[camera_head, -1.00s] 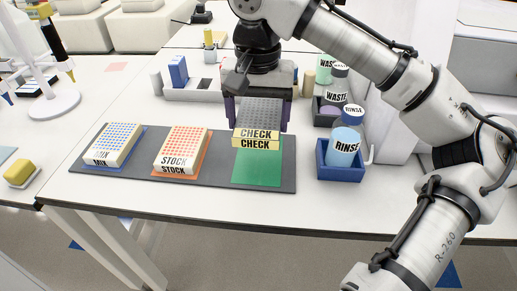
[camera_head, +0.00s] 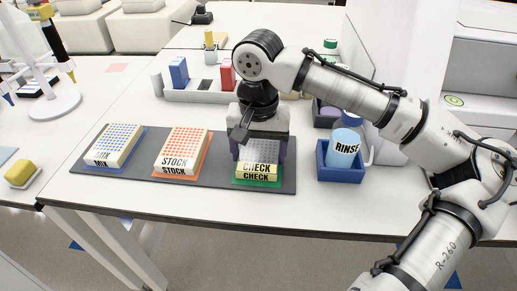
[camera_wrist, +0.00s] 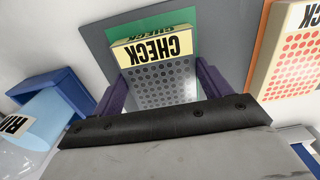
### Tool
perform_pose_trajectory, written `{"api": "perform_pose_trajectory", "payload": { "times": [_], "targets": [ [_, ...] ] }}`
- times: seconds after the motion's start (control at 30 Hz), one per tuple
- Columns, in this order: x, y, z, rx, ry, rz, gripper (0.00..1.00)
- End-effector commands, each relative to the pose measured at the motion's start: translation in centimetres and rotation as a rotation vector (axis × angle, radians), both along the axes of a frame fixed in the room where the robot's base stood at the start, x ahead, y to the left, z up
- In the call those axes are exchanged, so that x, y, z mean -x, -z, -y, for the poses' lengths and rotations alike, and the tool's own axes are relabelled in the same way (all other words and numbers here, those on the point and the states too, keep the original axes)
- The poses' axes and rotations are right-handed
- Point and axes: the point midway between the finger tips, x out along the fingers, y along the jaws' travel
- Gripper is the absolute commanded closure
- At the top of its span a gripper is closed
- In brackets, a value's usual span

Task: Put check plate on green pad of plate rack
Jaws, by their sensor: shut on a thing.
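The check plate (camera_head: 258,169) is a grey-topped plate with a yellow front edge labelled CHECK. My gripper (camera_head: 260,150) is shut on it, with dark purple fingers on its two sides. In the wrist view the check plate (camera_wrist: 160,72) sits between the fingers (camera_wrist: 160,95). The plate is over the green pad (camera_head: 257,183), whose front strip shows below it. Whether the plate touches the pad I cannot tell. The green pad (camera_wrist: 190,45) also shows around the plate in the wrist view. The plate rack (camera_head: 215,178) is a dark grey board lying on the table.
The stock plate (camera_head: 183,148) on an orange pad and another plate (camera_head: 114,145) on a blue pad fill the rack's middle and left. A blue holder with a rinse bottle (camera_head: 345,148) stands right of the rack. The table's front edge (camera_head: 200,212) is close.

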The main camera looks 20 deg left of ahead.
Motion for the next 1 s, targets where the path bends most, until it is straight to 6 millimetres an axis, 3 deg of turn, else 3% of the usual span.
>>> {"api": "perform_pose_trajectory", "payload": {
  "times": [0.03,0.2,0.57,0.67,1.0],
  "targets": [
    [0.0,0.2,0.0,0.0,-0.001,-0.001,0.22],
    [0.0,0.1,0.0,0.0,0.0,0.0,0.02],
    [0.0,-0.5,0.0,0.0,0.001,0.001,0.02],
    [-0.1,-1.8,-0.1,-0.002,0.001,0.001,0.02],
    [0.0,-9.0,-0.1,-0.002,0.001,0.0,0.02]
  ]
}}
